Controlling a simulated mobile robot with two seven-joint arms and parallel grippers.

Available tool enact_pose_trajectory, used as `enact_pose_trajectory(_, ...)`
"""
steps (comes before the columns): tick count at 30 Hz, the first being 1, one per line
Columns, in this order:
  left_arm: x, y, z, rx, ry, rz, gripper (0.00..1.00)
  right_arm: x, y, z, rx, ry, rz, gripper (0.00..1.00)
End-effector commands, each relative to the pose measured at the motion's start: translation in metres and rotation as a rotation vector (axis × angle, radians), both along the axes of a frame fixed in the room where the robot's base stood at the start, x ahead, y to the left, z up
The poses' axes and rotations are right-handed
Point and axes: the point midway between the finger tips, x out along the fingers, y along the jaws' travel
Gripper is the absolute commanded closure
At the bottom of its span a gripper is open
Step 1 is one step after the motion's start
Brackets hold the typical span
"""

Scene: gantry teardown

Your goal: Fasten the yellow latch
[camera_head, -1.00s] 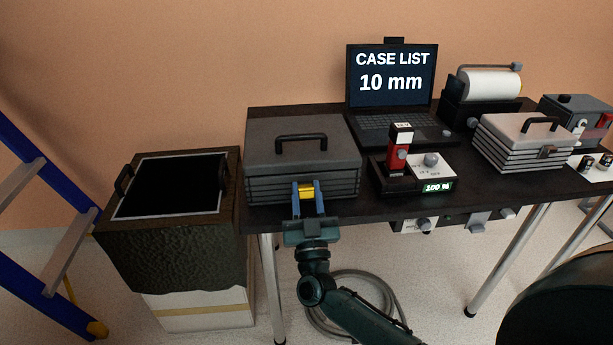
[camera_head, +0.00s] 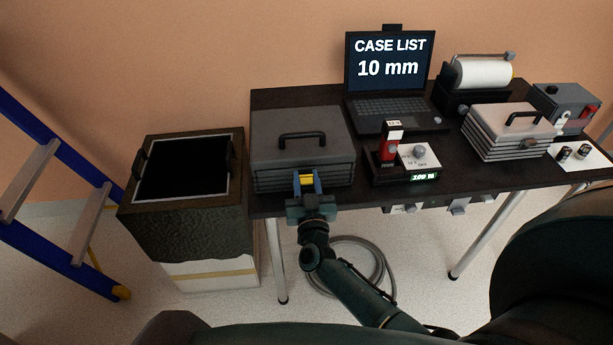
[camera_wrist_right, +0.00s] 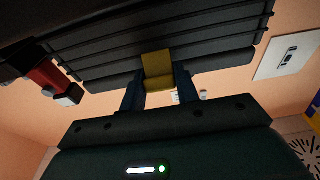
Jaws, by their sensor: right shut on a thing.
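The yellow latch (camera_head: 306,179) sits on the front face of the dark grey case (camera_head: 270,150), which stands closed on the left end of the dark table. My right gripper (camera_head: 308,187) is at the front of this case, with its blue fingers on either side of the latch. In the right wrist view the latch (camera_wrist_right: 157,68) lies between the two fingertips (camera_wrist_right: 158,80), and the gripper is shut on it. The wrist view does not clearly show whether the latch is fastened. My left gripper is not in view.
A charger with a red-and-black tool (camera_head: 391,148) stands right of the case, in front of a laptop (camera_head: 390,75). A light grey case (camera_head: 508,133) is further right. A dark open-topped bin (camera_head: 185,230) stands left of the table (camera_head: 440,189), beside a blue ladder (camera_head: 55,220).

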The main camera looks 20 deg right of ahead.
Motion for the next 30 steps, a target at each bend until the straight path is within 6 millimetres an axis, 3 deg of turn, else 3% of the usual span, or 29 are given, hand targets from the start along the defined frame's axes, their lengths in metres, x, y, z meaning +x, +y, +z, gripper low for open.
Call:
enact_pose_trajectory(9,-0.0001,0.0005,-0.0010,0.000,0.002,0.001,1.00,-0.0006,0.0006,-0.0019,0.000,0.004,0.001,0.92)
enact_pose_trajectory(10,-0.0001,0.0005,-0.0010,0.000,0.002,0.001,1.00,-0.0006,0.0006,-0.0019,0.000,0.004,0.001,0.68)
enact_pose_trajectory(17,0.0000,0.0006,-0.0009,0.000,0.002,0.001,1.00,-0.0002,0.0004,-0.0010,0.000,0.002,0.001,0.49)
enact_pose_trajectory(30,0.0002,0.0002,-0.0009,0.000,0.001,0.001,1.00,-0.0006,-0.0010,-0.0021,-0.001,0.001,0.001,0.47)
